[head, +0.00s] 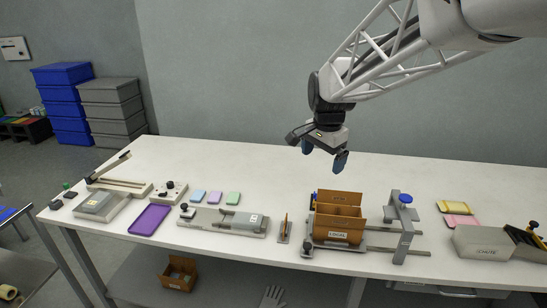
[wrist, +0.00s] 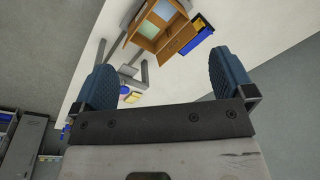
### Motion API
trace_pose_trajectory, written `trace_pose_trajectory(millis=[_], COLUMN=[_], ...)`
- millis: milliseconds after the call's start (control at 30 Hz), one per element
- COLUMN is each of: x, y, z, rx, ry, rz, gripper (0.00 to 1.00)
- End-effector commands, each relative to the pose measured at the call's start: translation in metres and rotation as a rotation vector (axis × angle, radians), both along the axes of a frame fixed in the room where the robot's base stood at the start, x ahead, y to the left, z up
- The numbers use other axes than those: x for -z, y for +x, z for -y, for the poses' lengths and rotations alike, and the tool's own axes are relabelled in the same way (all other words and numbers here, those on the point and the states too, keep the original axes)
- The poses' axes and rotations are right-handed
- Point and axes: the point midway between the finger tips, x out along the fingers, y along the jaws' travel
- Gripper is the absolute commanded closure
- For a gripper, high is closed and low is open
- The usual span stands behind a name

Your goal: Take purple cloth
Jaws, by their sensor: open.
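My gripper (head: 324,154) is open and empty, raised above the table, to the right of the cloths and above the brown box. In the wrist view its two blue fingertips (wrist: 164,80) are spread wide with nothing between them. I cannot make out the purple cloth in the wrist view.
A brown box (head: 338,237) stands in a clamp fixture right of the cloths; it also shows in the wrist view (wrist: 178,43). A grey device (head: 222,220) sits in front of the cloths. A purple tray (head: 150,219) lies left. The table behind the cloths is clear.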

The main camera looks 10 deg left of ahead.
Motion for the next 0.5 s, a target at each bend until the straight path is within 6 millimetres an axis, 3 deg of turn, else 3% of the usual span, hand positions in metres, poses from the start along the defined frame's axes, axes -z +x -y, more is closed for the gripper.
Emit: trace_pose_trajectory(millis=[500], x=[0.046], y=[0.096], z=[-0.107], rx=[0.221], ry=[0.022], rz=[-0.046], gripper=[0.0])
